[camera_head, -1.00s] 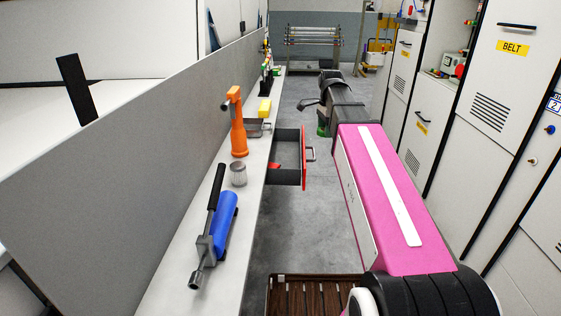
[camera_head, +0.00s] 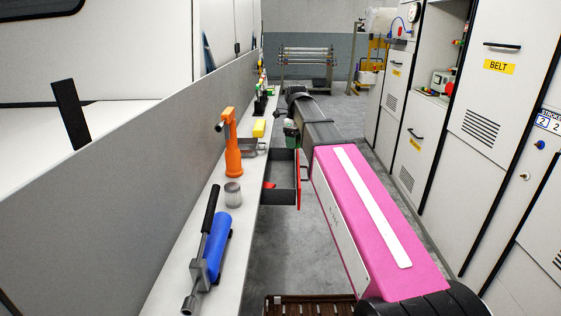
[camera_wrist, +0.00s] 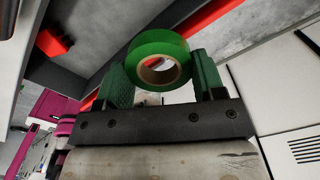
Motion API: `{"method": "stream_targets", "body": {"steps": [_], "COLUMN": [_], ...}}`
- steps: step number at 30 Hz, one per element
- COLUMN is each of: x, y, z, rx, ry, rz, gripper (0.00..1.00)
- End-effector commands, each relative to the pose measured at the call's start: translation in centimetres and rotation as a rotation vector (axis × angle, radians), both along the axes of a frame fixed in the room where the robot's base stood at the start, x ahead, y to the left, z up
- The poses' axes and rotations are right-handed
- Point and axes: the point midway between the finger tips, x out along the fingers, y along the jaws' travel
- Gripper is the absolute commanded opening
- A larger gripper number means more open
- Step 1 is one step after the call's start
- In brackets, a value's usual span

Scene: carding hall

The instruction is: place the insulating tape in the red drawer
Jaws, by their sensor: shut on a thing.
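The insulating tape (camera_wrist: 159,60) is a green roll with a brown core. My gripper (camera_wrist: 162,78) is shut on it, with the tape between its two green finger pads in the wrist view. In the head view, my gripper (camera_head: 291,130) is at the far end of my arm, beyond and beside the drawer; the tape cannot be told apart there. The red drawer (camera_head: 298,180) stands pulled out from the bench, with a red front and dark inside. A small red object (camera_head: 270,185) lies in it. The drawer's red edge (camera_wrist: 212,27) passes behind the tape in the wrist view.
The bench holds a blue tool (camera_head: 216,245) with a black handle, a grey ribbed cylinder (camera_head: 232,194), an orange tool (camera_head: 233,150) and a yellow block (camera_head: 259,128). White cabinets (camera_head: 490,110) line the right side. A slatted brown thing (camera_head: 310,306) is at the bottom.

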Motion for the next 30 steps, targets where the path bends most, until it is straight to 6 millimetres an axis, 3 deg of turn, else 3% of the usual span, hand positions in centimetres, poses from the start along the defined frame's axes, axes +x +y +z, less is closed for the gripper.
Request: {"method": "stream_targets", "body": {"steps": [6, 10, 16, 24, 30], "x": [-0.4, -0.5, -0.6, -0.6, -0.5], "y": [4.0, 5.1, 5.4, 5.4, 5.4], "z": [-2.4, -3.1, -4.0, -7.1, -7.3], "rx": [-0.001, -0.001, 0.000, 0.000, 0.000], "ry": [0.001, -0.001, 0.000, 0.001, -0.001], "rz": [0.003, 0.002, 0.000, 0.001, 0.001], "gripper": [0.40, 0.40, 0.40, 0.40, 0.40]}}
